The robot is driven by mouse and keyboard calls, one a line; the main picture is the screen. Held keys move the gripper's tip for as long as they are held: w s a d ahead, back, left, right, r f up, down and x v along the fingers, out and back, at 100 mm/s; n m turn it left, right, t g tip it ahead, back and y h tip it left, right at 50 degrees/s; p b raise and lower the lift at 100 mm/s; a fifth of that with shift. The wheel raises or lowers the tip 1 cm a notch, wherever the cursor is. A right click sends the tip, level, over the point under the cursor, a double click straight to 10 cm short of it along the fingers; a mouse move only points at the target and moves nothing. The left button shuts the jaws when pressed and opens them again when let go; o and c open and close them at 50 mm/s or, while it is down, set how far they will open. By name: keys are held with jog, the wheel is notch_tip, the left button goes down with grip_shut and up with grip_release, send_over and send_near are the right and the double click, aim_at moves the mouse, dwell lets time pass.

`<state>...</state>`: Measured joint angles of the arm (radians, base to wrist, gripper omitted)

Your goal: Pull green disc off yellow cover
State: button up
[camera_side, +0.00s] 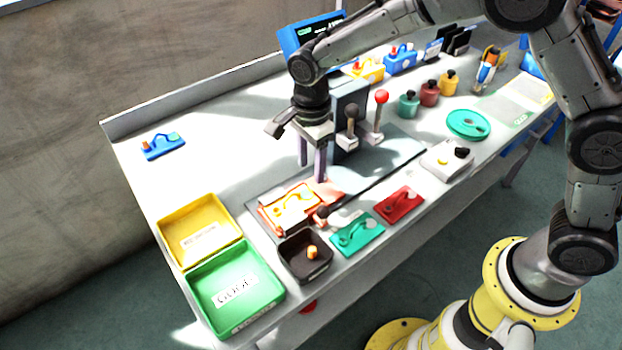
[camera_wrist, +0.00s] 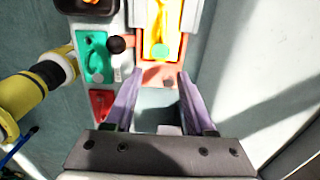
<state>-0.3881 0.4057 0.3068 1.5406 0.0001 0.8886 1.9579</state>
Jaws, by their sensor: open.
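The yellow cover (camera_wrist: 163,18) lies in an orange-red holder (camera_wrist: 144,72) in the wrist view. The green disc (camera_wrist: 161,52) sits at the cover's end nearest my gripper. In the side view the cover (camera_side: 294,204) looks washed out by bright light, and I cannot make out the disc there. My gripper (camera_wrist: 159,76) is open and empty, its two purple fingers pointing down. In the wrist view the disc shows just beyond the fingertips, roughly centred between them. In the side view my gripper (camera_side: 312,172) hangs above the holder's far end; contact cannot be told.
A black-knobbed lever (camera_side: 322,212) stands beside the holder. A dark tray (camera_side: 306,256), green plate (camera_side: 358,235) and red plate (camera_side: 399,205) lie in front. Yellow (camera_side: 198,232) and green (camera_side: 232,297) bins stand left. A grey press column (camera_side: 350,104) rises close behind my gripper.

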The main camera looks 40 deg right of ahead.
aim_at(311, 191)
jog(key=shift+f, duration=2.85)
grip_shut()
jog(key=c, duration=0.8)
grip_release()
